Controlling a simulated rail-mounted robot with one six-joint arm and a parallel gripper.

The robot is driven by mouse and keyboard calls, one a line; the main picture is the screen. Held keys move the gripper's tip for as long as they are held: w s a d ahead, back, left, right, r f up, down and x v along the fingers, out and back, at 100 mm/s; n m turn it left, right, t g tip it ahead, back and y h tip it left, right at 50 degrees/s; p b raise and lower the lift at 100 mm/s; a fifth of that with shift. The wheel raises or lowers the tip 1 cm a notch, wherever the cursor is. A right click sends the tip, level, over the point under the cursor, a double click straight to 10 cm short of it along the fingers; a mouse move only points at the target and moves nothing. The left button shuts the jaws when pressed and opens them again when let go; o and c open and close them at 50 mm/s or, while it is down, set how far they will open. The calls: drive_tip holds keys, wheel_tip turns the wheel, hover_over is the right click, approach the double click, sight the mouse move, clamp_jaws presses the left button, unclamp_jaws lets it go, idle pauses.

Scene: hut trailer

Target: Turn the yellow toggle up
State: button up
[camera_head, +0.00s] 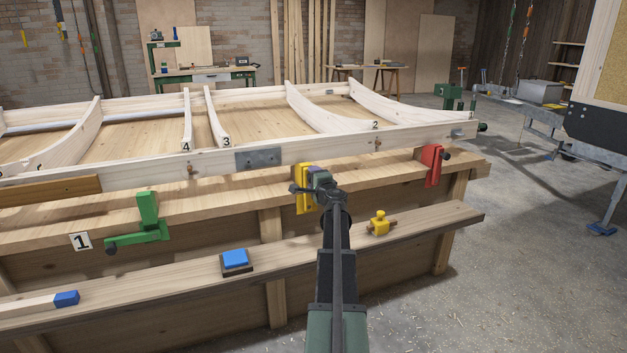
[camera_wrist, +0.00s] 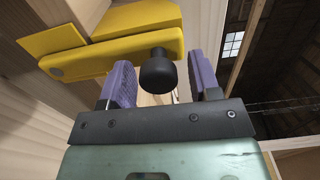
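The yellow toggle (camera_head: 303,202) is a clamp on the front edge of the bench, partly hidden behind my gripper. In the wrist view its yellow lever (camera_wrist: 108,59) runs across the upper left and carries a black knob (camera_wrist: 160,72) near its right end. My gripper (camera_head: 313,177) is at the toggle in the head view. In the wrist view the purple fingers of my gripper (camera_wrist: 162,82) stand apart, one on each side of the knob. A narrow gap shows at the right finger; contact at the left finger is unclear.
A green clamp (camera_head: 148,222) is to the left and a red clamp (camera_head: 432,164) to the right on the bench edge. The lower shelf (camera_head: 190,268) holds a blue block (camera_head: 235,259) and a small yellow piece (camera_head: 379,223). A wooden frame (camera_head: 200,165) lies above.

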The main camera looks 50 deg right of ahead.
drive_tip(key=v, duration=1)
drive_tip(key=shift+s+a, duration=0.25)
drive_tip(key=shift+s, duration=0.05)
